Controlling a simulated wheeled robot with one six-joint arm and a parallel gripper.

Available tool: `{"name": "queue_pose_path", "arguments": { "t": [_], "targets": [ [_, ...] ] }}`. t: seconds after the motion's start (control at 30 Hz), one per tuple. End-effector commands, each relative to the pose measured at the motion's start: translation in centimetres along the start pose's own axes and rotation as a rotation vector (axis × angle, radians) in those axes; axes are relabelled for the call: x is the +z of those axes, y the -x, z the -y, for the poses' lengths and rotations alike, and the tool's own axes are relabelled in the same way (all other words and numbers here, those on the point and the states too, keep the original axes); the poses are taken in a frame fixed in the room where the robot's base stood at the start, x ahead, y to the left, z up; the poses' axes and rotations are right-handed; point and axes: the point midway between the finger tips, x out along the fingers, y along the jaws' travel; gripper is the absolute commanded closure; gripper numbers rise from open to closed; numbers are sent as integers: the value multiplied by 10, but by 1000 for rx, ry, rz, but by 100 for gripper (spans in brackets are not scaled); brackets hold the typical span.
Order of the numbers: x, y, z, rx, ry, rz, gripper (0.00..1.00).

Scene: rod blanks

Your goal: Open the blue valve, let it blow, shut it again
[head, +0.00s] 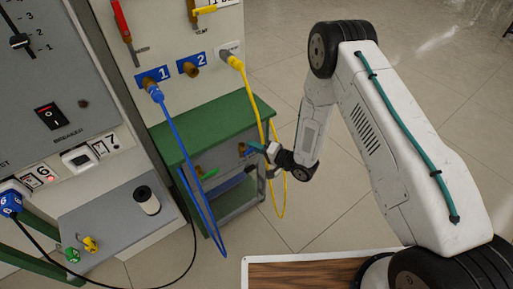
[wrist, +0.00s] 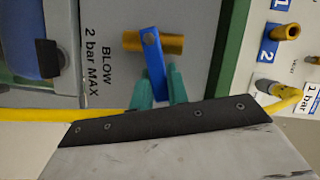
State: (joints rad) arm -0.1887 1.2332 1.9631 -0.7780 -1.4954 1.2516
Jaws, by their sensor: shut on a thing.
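The blue valve lever (wrist: 152,62) sits on a brass valve body (wrist: 172,43) in the wrist view, on a grey panel (wrist: 205,25) marked "BLOW 2 bar MAX". The lever lies nearly crosswise to the brass body, slightly tilted. My gripper (wrist: 158,82) has its teal fingers on either side of the lever's free end and is shut on it. In the head view my gripper (head: 260,149) reaches the front of the green-topped bench (head: 215,128). The blue valve (head: 243,149) shows there only small, partly behind the fingers.
A yellow hose (head: 262,115) hangs close beside my gripper and also crosses the wrist view (wrist: 35,115). A blue hose (head: 185,150) loops down from socket 1. A green-handled valve (head: 207,173) is left on the bench front. Open floor (head: 335,215) lies to the right.

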Motion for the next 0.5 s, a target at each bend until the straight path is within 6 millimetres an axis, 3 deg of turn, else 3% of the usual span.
{"name": "queue_pose_path", "arguments": {
  "t": [0.5],
  "targets": [
    [6,-3,22,188,455,3,100]
  ]
}}
